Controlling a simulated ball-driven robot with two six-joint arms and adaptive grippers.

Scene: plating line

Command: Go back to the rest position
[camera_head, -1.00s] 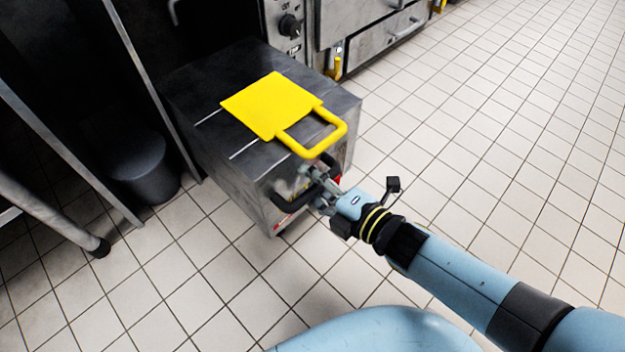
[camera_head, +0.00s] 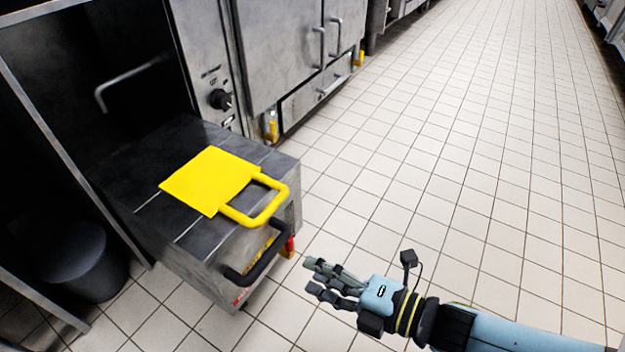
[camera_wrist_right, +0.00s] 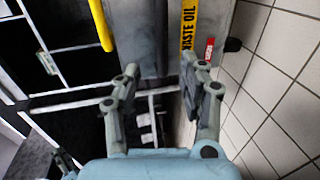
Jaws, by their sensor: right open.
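My right gripper (camera_head: 322,284) is open and empty in the head view, over the floor to the right of the metal box's front. It also shows in the right wrist view (camera_wrist_right: 158,85), its two fingers spread with nothing between them. My left gripper is not in view. The metal box (camera_head: 165,229) has a black bar handle (camera_head: 262,258) on its front, clear of the fingers. A yellow board with a loop handle (camera_head: 208,180) lies flat on top of the box.
A steel oven unit (camera_head: 270,50) with door handles and a dark knob (camera_head: 219,99) stands behind the box. A dark bin (camera_head: 65,258) is at the lower left. The tiled floor (camera_head: 470,170) on the right is clear.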

